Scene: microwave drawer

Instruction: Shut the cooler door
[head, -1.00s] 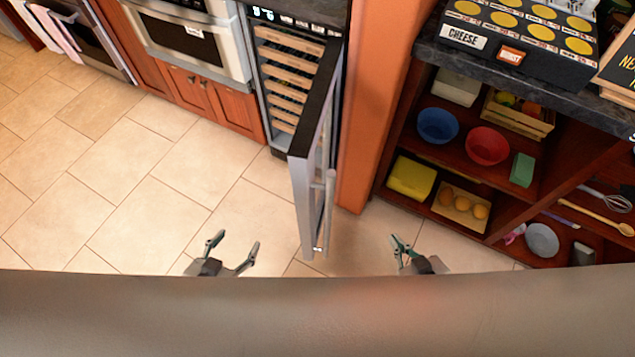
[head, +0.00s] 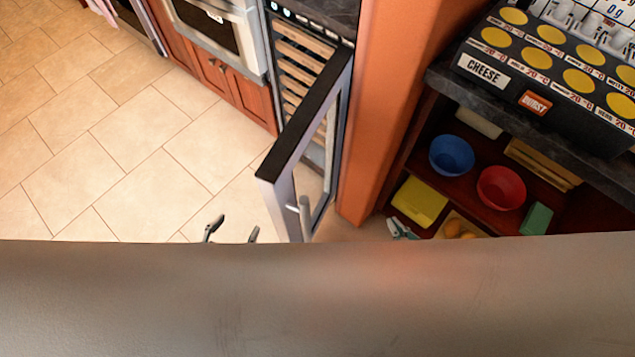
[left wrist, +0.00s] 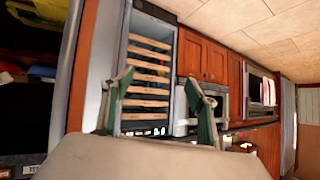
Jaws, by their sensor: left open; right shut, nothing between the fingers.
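The cooler (head: 300,60) with wooden racks stands under the dark counter in the head view. Its door (head: 283,150) stands open, swung out into the room, with a pale vertical handle (head: 304,216) near its free edge. My left gripper (head: 232,228) is open and empty, left of the door; its lower part is hidden. My right gripper (head: 402,228) is shut and empty, right of the door near the shelves, and partly hidden. In the left wrist view the open left gripper (left wrist: 160,88) faces the cooler's racks (left wrist: 147,75).
An orange post (head: 375,130) stands right of the cooler. Shelves beyond it hold a blue bowl (head: 451,155), a red bowl (head: 501,188) and a yellow box (head: 419,201). An oven (head: 215,28) and wood cabinet are left. The tiled floor (head: 140,150) is clear.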

